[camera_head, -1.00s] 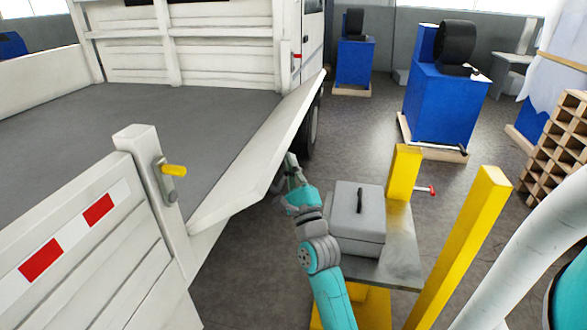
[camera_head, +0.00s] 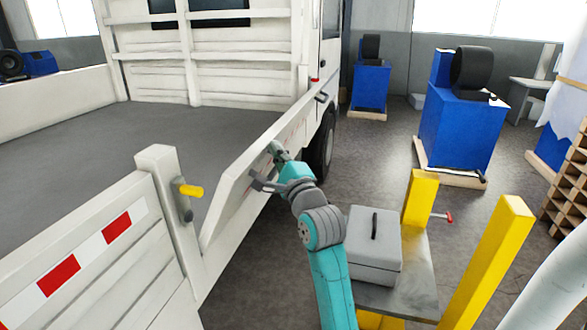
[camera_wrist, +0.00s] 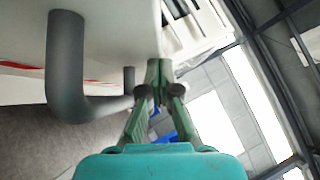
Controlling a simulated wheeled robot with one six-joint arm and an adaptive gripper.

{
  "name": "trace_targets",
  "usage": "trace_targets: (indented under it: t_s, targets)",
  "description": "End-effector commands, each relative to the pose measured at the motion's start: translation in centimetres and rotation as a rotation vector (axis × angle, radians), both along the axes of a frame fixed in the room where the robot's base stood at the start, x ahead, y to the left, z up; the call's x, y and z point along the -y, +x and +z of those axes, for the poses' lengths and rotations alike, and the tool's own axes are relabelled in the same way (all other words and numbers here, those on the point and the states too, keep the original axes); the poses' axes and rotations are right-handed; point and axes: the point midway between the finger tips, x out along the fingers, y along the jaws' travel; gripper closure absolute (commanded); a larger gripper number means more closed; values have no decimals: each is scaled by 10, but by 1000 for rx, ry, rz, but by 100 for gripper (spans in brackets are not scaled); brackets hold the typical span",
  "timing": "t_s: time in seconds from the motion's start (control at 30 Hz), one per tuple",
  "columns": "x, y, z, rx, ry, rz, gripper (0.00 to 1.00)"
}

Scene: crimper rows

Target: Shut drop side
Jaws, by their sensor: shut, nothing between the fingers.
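The drop side (camera_head: 238,188) is the white panel along the truck bed's near right edge. It is raised but still leans outward, apart at its near end from the corner post (camera_head: 165,190). A latch with a yellow handle (camera_head: 190,190) is on that post. My gripper (camera_head: 276,150) is shut and empty at the panel's outer face, close to a grey handle (camera_head: 264,183). In the wrist view, my shut fingertips (camera_wrist: 160,68) are at the white panel (camera_wrist: 110,30), beside a bent grey bar (camera_wrist: 66,70). I cannot tell whether they touch it.
A grey toolbox (camera_head: 374,245) stands on a metal-topped stand (camera_head: 410,280) with yellow posts (camera_head: 490,260), right of my arm. The truck's wheel (camera_head: 322,145) is beyond the gripper. Blue machines (camera_head: 458,125) stand at the back right. Open floor lies between.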

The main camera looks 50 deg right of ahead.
Motion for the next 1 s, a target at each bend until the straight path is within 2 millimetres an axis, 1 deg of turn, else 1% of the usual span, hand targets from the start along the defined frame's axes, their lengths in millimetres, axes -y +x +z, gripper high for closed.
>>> trace_targets:
  t_s: [0.03,0.2,0.33,0.5,0.7,1.0]
  targets:
    - [-6,10,12,-26,-20,6,100]
    - [-18,39,31,-157,-70,5,100]
    - [-27,60,40,-244,-104,6,100]
    - [-36,83,47,-336,-141,6,100]
    - [-43,101,51,-406,-168,5,100]
    - [-47,111,52,-442,-183,5,100]
